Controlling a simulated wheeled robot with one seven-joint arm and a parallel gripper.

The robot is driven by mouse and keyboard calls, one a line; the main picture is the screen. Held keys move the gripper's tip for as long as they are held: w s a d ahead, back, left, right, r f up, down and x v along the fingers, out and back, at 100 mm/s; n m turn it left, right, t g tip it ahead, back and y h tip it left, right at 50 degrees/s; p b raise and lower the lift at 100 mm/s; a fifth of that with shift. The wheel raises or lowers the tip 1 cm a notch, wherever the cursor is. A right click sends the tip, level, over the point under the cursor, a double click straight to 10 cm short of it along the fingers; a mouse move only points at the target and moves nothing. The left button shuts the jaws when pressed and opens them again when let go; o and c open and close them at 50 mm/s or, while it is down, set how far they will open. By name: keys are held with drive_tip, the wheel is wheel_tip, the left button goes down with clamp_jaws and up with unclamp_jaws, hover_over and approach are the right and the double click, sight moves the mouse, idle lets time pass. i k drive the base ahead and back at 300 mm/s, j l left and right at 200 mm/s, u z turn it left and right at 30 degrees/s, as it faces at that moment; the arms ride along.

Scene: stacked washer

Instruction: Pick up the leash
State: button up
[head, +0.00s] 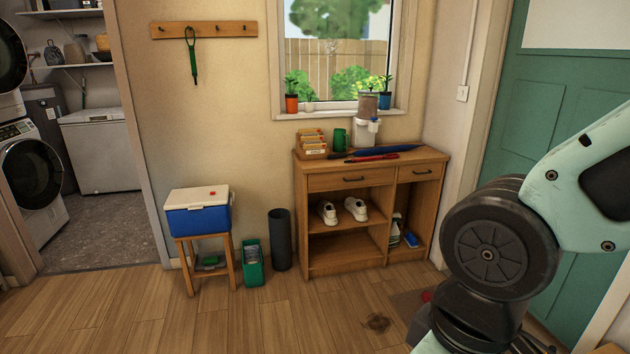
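A green leash (193,62) with a loop at its top hangs from a peg on the wooden wall rack at the upper left. Its lower end hangs free against the beige wall. My arm fills the right side of the head view, far from the leash. My gripper is outside the view, so its state does not show.
Below the leash, a blue and white cooler (199,212) sits on a small wooden stool (187,268). A green bin (253,265) and a dark cylinder (280,240) stand between it and the wooden cabinet (345,262). The wooden floor (215,325) in front is mostly clear.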

sight(372, 159)
drive_tip(key=i, duration=2)
drive_tip(key=i+z, duration=0.2)
drive_tip(key=i, duration=0.35)
drive_tip(key=i+j+z, duration=0.2)
drive_tip(key=i, duration=0.35)
drive_tip(key=i+j+z, duration=0.2)
drive_tip(key=i, duration=0.3)
drive_tip(key=i+j+z, duration=0.2)
drive_tip(key=i+j, duration=0.2)
drive_tip(key=i, duration=0.1)
